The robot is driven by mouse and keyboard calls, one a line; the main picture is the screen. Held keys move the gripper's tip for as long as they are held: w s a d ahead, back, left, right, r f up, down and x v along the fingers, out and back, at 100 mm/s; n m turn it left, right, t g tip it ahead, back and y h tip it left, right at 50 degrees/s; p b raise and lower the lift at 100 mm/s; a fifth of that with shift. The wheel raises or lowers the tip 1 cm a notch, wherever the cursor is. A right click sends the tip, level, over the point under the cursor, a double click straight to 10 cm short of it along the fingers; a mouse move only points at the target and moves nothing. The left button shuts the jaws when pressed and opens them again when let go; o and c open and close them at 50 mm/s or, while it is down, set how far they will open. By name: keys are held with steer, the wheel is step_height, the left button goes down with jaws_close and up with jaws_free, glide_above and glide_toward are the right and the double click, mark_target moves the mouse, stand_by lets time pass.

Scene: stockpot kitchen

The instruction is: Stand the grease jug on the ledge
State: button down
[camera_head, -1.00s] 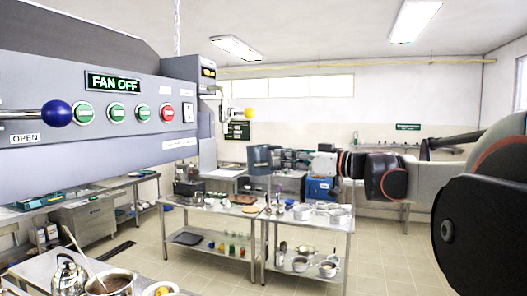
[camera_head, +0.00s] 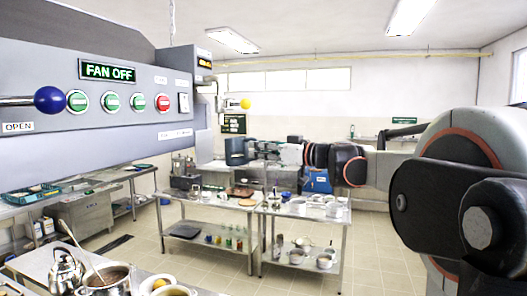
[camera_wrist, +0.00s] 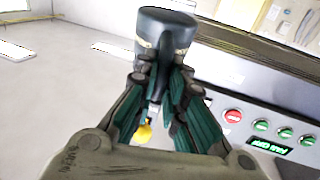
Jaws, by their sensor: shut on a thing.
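The grease jug (camera_head: 236,151) is a dark blue-grey vessel, held up in the air in the middle of the head view, right of the grey hood. My gripper (camera_head: 252,151) is shut on it from the right. In the wrist view the jug (camera_wrist: 166,32) shows beyond my gripper's fingers (camera_wrist: 160,80), which close around a narrow part, seemingly its handle. The jug looks roughly upright in the head view. I cannot make out for certain which surface is the ledge.
The grey hood (camera_head: 110,125) with buttons, a "FAN OFF" display and a blue-knobbed lever fills the upper left. Steel tables (camera_head: 215,198) with pots and boards stand behind and below the jug. A kettle (camera_head: 66,270) and stockpot (camera_head: 106,280) are at lower left. Open floor lies at right.

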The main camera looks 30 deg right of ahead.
steer(key=shift+w+d+x, duration=0.1)
steer(key=shift+d+x, duration=0.05)
steer(key=shift+x, duration=1.35)
steer(key=shift+w+d+x, duration=0.1)
steer(key=shift+d+x, duration=0.05)
steer(key=shift+x, duration=1.3)
steer(key=shift+d+x, duration=0.15)
steer(key=shift+x, duration=1.35)
steer(key=shift+f, duration=0.65)
steer(key=shift+s+f+b, duration=0.2)
steer(key=shift+f+b, duration=0.3)
steer(key=shift+b, duration=0.05)
steer(key=c, duration=1.8)
jaws_free()
steer(key=shift+o, duration=1.1)
steer(key=shift+w, duration=0.2)
steer(key=shift+s, duration=0.2)
steer(key=v, duration=1.1)
steer(key=shift+s+d, duration=0.2)
steer(key=shift+s, duration=0.15)
